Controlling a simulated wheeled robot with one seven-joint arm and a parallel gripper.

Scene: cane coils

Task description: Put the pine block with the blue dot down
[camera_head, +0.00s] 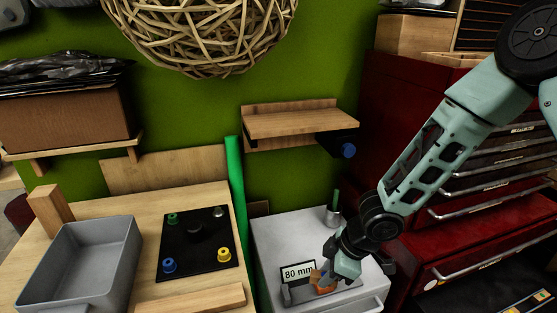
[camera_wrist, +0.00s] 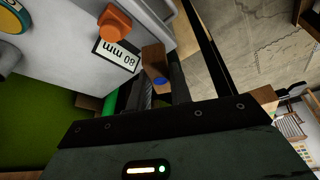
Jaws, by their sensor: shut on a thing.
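My gripper (camera_head: 330,275) is low over the grey cabinet at the lower middle of the head view, beside the 80 mm sign (camera_head: 298,272). In the wrist view the pine block (camera_wrist: 154,60) is at my dark fingers, with its blue dot (camera_wrist: 159,80) facing the camera. My gripper is shut on this block. In the head view the block is small and mostly hidden by the gripper. I cannot tell whether its far end touches the surface below.
An orange piece (camera_wrist: 115,23) lies next to the sign. A small metal cup (camera_head: 333,216) stands behind my gripper on the grey cabinet (camera_head: 275,235). A wooden shelf (camera_head: 290,121) overhangs the back. A red tool chest (camera_head: 455,235) stands close on the right.

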